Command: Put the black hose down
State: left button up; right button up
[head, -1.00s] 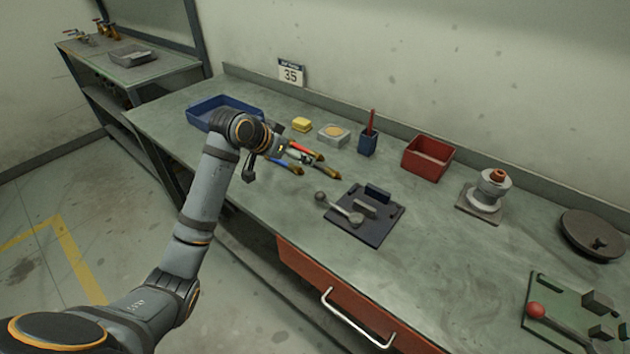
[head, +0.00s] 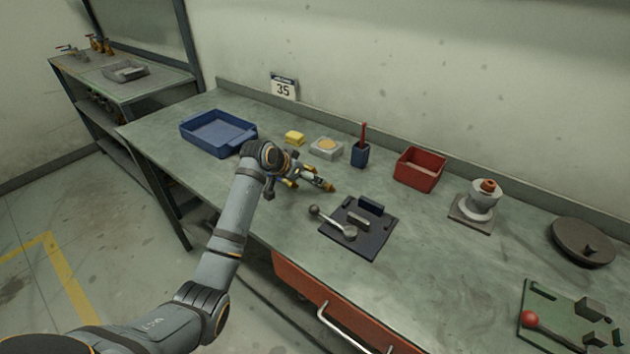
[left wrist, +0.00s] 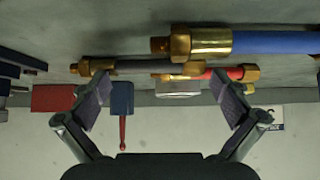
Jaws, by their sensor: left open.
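The black hose (left wrist: 140,67), with brass end fittings, shows in the left wrist view just beyond and between my spread fingertips. It appears to lie at the bench top, but whether it touches the bench is unclear. The blue hose (left wrist: 275,43) is nearer the wrist camera, and the red hose (left wrist: 216,73) is close beside the black one. My left gripper (left wrist: 163,85) is open, with a finger on each side. In the head view the left gripper (head: 303,175) is low over the hoses and hides most of them. My right gripper is not in view.
A blue tray (head: 182,138) stands behind left. A yellow block (head: 294,138), a grey box (head: 327,148), a dark blue cup (head: 360,155) and a red bin (head: 428,180) line the back. A dark lever plate (head: 375,240) is close right of the hoses. Bare bench lies in front.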

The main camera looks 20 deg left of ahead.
pick_arm(q)
jog(key=shift+c, duration=0.4)
jog(key=shift+s, duration=0.1)
grip_shut()
jog(key=shift+r, duration=0.35)
notch_tip(320, 180, up, 3)
jog(key=shift+f+b, duration=0.15)
jog(key=shift+b, duration=0.15)
jog(key=s+f+v, duration=0.1)
jog(key=v, duration=0.7)
jog(key=s+d+f+b+v, duration=0.1)
jog(key=v, duration=0.7)
jog(key=shift+s+r, duration=0.15)
jog(key=shift+s, duration=0.35)
